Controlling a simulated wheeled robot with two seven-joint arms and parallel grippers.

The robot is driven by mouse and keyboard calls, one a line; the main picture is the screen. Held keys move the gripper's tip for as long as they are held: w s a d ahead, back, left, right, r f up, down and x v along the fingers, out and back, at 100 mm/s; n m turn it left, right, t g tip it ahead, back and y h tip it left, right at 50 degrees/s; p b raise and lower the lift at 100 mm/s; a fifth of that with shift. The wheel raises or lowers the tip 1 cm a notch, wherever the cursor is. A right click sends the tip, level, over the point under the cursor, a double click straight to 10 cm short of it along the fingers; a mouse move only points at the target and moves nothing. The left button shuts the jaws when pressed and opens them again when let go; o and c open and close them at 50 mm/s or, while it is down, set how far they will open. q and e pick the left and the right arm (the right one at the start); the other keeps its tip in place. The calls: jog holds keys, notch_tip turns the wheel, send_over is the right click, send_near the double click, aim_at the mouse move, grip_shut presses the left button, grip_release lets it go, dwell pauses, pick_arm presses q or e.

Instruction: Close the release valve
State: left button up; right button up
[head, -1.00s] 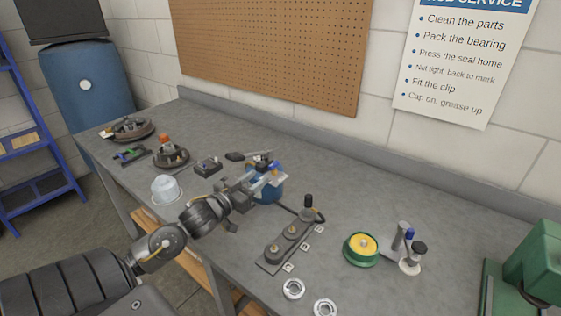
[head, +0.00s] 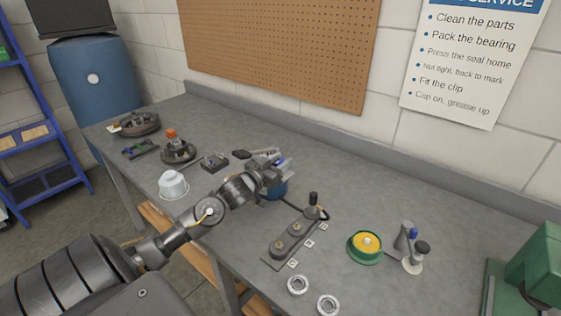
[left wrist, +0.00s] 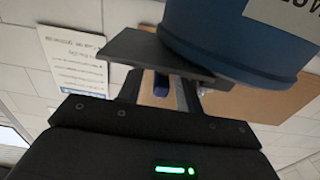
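A blue container (head: 277,191) stands on the bench, partly hidden by my left gripper. It also fills the top right of the left wrist view (left wrist: 235,40), where part of a white label shows. My left gripper (head: 276,168) is at the container's upper part. In the left wrist view the fingers (left wrist: 165,84) look apart, with a small blue piece (left wrist: 161,86) showing in the gap. I cannot tell whether they touch it. I cannot make out a release valve for certain; the area at the container's top is largely hidden. My right gripper is out of view.
A dark block with knobs (head: 291,240) sits right of the container. A green-rimmed yellow dish (head: 366,246) and a small stand (head: 412,256) are farther right. A white tub (head: 173,186) is left of my arm. A green machine (head: 530,270) occupies the right end.

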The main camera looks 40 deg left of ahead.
pick_arm(q)
grip_shut()
jog(key=shift+d, duration=0.1)
jog(key=shift+n+y, duration=0.3)
jog(key=shift+y, duration=0.1)
jog(key=n+g+y+p, duration=0.1)
jog(key=n+y, duration=0.2)
jog(key=y, duration=0.2)
jog(key=shift+n, duration=0.3)
jog(key=n+g+y+p, duration=0.2)
jog(key=y, duration=0.1)
jog(key=n+g+y+p, duration=0.1)
jog(key=n+y, duration=0.1)
jog(key=y, duration=0.1)
jog(key=shift+r+g+p, duration=0.1)
jog(key=shift+g+p, duration=0.3)
jog(key=shift+n+g+y, duration=1.7)
jog(key=shift+n+g, duration=0.1)
jog(key=shift+g, duration=0.3)
